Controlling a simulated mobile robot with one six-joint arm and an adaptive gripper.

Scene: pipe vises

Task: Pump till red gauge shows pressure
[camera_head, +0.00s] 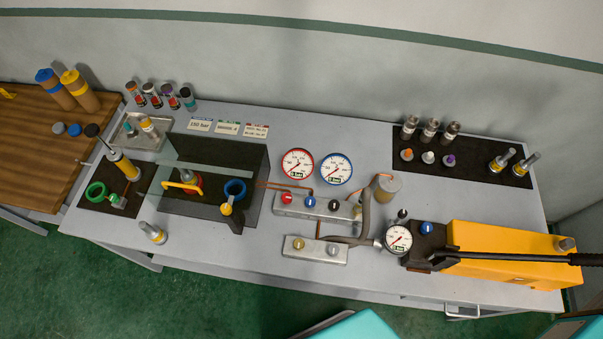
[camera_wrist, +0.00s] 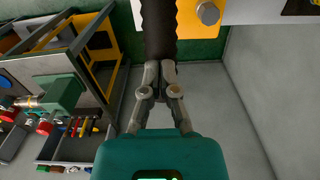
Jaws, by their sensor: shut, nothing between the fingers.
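The red-rimmed gauge (camera_head: 298,163) stands on the bench beside a blue-rimmed gauge (camera_head: 336,168); its needle reading is too small to tell. The yellow hand pump (camera_head: 505,250) lies at the bench's right end, with a long black lever (camera_head: 515,259) running along it past the right picture edge. A small gauge (camera_head: 398,239) sits at the pump's left end. In the wrist view, my gripper (camera_wrist: 160,68) is shut and empty, its fingertips at the lower end of the black lever grip (camera_wrist: 158,28); I cannot tell whether they touch. The head view does not show my gripper.
A valve block with coloured knobs (camera_head: 315,204) and a smaller block (camera_head: 314,248) sit left of the pump, joined by hoses. A dark mat (camera_head: 480,170) with fittings lies behind. A wooden table (camera_head: 35,130) stands left. Bare bench shows along the front.

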